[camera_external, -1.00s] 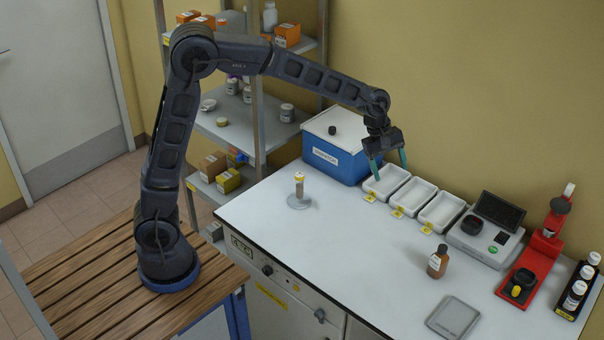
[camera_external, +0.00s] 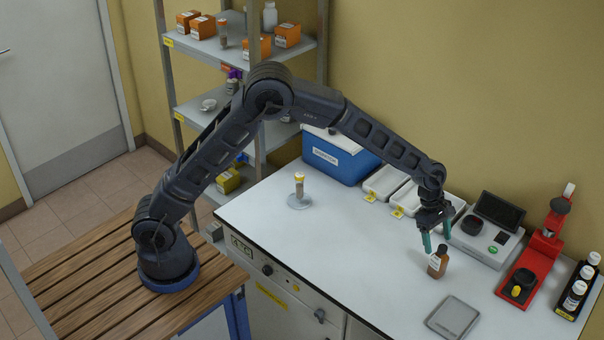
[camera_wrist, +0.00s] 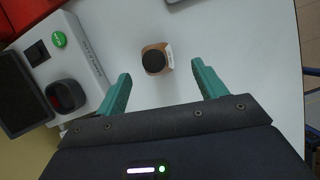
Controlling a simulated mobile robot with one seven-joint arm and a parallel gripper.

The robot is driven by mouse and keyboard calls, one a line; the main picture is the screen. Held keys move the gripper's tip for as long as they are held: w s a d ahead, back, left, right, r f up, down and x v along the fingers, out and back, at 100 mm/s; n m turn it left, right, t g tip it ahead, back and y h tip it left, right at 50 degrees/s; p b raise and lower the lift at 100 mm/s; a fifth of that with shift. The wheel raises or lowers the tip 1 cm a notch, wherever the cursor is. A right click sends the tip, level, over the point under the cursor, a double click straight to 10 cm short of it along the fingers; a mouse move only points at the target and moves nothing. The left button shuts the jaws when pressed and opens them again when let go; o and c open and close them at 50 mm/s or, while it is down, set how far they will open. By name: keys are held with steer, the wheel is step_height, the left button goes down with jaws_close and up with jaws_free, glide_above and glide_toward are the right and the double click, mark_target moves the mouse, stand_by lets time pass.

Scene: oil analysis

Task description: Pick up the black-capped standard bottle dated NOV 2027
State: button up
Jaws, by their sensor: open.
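A brown bottle with a black cap and a white label (camera_external: 437,263) stands upright on the white bench (camera_external: 345,245). The label's text is too small to read. The bottle also shows from above in the wrist view (camera_wrist: 155,60), its black cap roughly centred ahead of the fingertips.
A scale-like device with a green button (camera_external: 486,238) stands behind the bottle. A red stand (camera_external: 530,268) and a black rack of white-capped bottles (camera_external: 577,288) are at right. A grey flat plate (camera_external: 453,317) lies in front. A small vial on a disc (camera_external: 299,187) stands left.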

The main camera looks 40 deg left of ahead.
mark_target(440, 258)
steer(key=shift+w+x, duration=0.15)
steer(key=shift+x, duration=1.75)
steer(key=shift+w+x, duration=0.1)
steer(key=shift+x, duration=1.75)
steer(key=shift+a, duration=0.1)
steer(key=c, duration=1.1)
